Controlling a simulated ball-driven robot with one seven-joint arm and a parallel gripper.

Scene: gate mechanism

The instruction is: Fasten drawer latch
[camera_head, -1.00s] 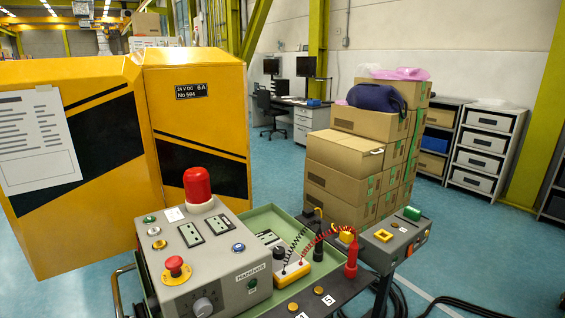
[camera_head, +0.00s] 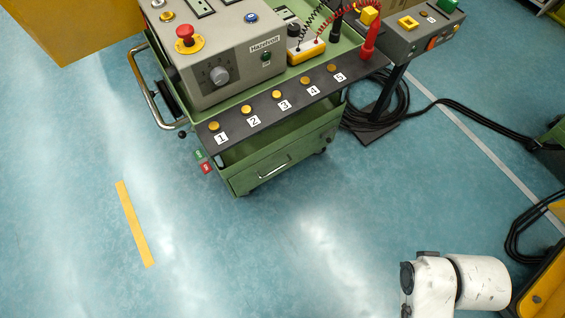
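The green drawer (camera_head: 285,166) is in the lower part of the green cart, in the upper middle of the head view. Its front has a metal pull handle (camera_head: 274,167). A gap shows between the drawer front and the black button strip above; I cannot tell whether the drawer is fully shut. On the cart's left side, by the drawer, are a small green tag (camera_head: 199,155) and a small red tag (camera_head: 206,168). The latch itself is too small to make out. A white part of my arm shows at the lower right, well apart from the cart. My gripper is not in view.
A numbered button strip (camera_head: 277,95) and a grey control box (camera_head: 215,60) top the cart. A metal side rail (camera_head: 144,90) is on its left. Black cables (camera_head: 480,118) lie on the right. The floor in front is clear, with a yellow stripe (camera_head: 134,224).

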